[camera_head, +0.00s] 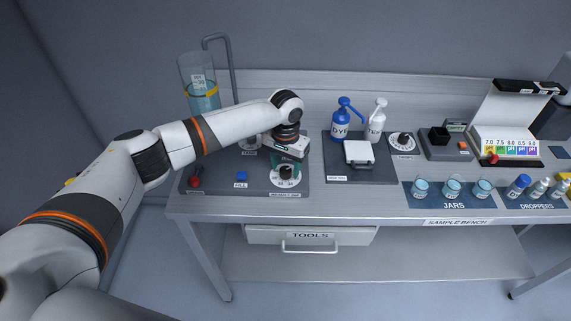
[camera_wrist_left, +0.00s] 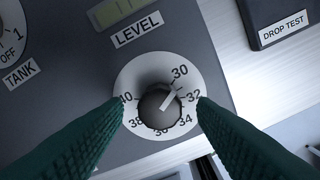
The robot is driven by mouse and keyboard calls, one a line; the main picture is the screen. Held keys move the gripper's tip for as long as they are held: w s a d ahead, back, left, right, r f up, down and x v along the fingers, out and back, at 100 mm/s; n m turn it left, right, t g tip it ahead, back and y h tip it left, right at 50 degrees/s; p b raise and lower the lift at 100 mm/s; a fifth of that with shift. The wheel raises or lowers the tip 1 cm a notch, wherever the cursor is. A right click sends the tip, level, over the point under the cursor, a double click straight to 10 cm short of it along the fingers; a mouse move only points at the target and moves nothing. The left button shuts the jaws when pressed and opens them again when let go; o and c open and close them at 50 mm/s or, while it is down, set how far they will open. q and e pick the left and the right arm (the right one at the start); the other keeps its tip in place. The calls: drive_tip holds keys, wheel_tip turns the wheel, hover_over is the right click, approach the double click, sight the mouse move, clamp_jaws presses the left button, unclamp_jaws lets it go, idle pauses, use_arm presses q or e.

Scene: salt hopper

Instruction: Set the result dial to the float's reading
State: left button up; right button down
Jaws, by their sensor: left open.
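The result dial is a black knob (camera_wrist_left: 159,108) with a white pointer on a white face (camera_wrist_left: 128,80) numbered 30 to 40. Its pointer stands between 30 and 32, looking nearer 30. My left gripper (camera_wrist_left: 160,112) is open, its green fingers on either side of the knob; I cannot tell whether they touch it. In the head view my left gripper (camera_head: 287,165) points down over the dial (camera_head: 287,178). The clear cylinder (camera_head: 203,98) at the back left holds blue water, a yellow band and a small scale card (camera_head: 197,81), too small to read. My right gripper is out of view.
A LEVEL label (camera_wrist_left: 137,30) and a greenish display (camera_wrist_left: 118,10) sit beside the dial. A TANK dial (camera_wrist_left: 10,35) is to the left. Dye bottles (camera_head: 340,122), jars (camera_head: 452,187) and droppers (camera_head: 518,186) stand further right on the bench.

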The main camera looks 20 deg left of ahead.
use_arm(q)
drive_tip(key=shift+f, duration=0.5)
drive_tip(key=shift+c, duration=0.3)
drive_tip(key=c, duration=0.9)
drive_tip(key=shift+r, duration=0.1)
drive_tip(key=shift+m, duration=0.3)
drive_tip(key=shift+m+p, duration=0.5)
drive_tip(key=shift+p, duration=0.05)
drive_tip(key=shift+r+m+p, duration=0.1)
drive_tip(key=shift+m+p, duration=0.4)
drive_tip(key=shift+m, duration=0.7)
drive_tip(key=m+p, duration=0.1)
drive_tip(key=m, duration=0.4)
drive_tip(key=shift+w, duration=0.1)
drive_tip(key=shift+m, duration=0.3)
